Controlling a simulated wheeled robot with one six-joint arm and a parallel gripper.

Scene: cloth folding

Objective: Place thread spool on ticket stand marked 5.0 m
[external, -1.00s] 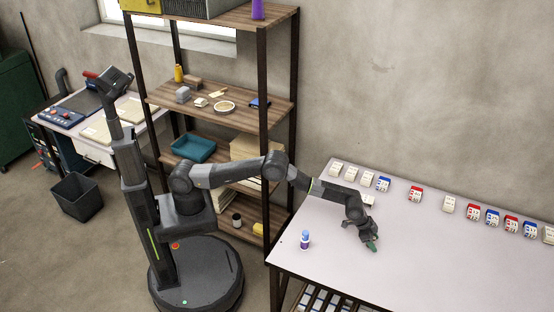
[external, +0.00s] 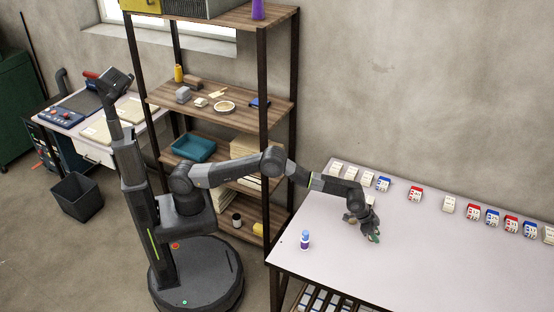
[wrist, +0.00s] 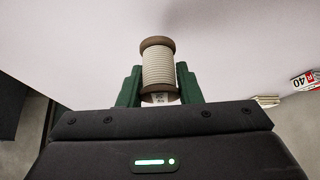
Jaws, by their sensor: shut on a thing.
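The thread spool (wrist: 158,64), pale thread wound between brown ends, stands in the wrist view between the two green fingers of my gripper (wrist: 159,84). The gripper is shut on it. In the external view my gripper (external: 374,236) is over the left part of the white table; the spool cannot be made out there. Several small ticket stands in white, blue and red line the back of the table, among them a red one (external: 415,194) and a blue one (external: 383,184). Their markings are too small to read there, so I cannot tell which is 5.0 m.
A blue-and-white cylinder (external: 305,240) stands near the table's (external: 440,265) left edge. In the wrist view, a red-and-white stand reading 40 (wrist: 303,80) is at the right. A wooden shelf (external: 240,118) stands left of the table. The table's front and middle are clear.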

